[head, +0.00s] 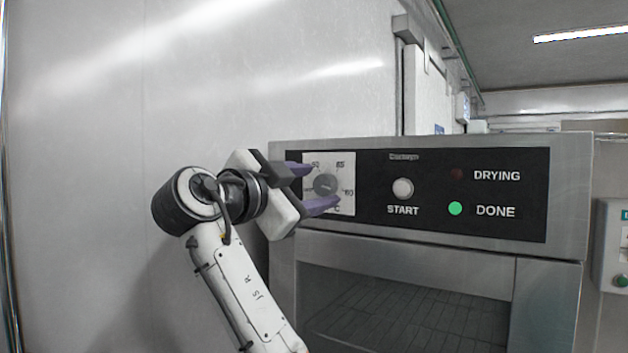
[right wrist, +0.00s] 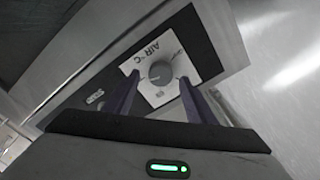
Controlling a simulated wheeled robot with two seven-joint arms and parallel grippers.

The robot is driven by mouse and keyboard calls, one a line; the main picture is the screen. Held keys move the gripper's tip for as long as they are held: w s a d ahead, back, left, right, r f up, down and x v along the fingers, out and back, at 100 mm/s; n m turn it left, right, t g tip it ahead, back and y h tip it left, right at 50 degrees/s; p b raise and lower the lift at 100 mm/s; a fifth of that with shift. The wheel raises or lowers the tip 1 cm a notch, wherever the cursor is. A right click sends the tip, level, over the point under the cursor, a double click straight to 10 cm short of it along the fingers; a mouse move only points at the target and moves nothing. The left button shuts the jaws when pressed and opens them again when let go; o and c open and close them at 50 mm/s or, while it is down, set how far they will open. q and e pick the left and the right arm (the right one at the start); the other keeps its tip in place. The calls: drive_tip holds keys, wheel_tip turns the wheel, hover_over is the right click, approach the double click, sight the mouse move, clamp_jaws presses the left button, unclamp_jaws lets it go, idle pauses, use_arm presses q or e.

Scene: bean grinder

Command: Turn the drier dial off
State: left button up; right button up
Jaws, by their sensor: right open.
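The drier dial (head: 325,184) is a round grey knob on a white square scale plate at the left of the drier's black panel. In the right wrist view the dial (right wrist: 161,73) shows just ahead of my fingers. My right gripper (head: 312,188) is open, with its purple fingertips above and below the dial in the head view. In the right wrist view my right gripper (right wrist: 158,90) has one finger on each side of the dial. I cannot tell whether the fingers touch it. My left gripper is not in view.
The drier (head: 571,195) has a START button (head: 402,188), a dark DRYING lamp (head: 456,173) and a lit green DONE lamp (head: 455,208). Its window (head: 405,305) shows a dark rack inside. A plain metal wall (head: 90,150) stands at the left.

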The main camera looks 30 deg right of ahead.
drive_tip(key=shift+w+d, duration=0.1)
drive_tip(key=shift+d, duration=0.25)
drive_tip(key=c, duration=1)
drive_tip(key=shift+c, duration=0.2)
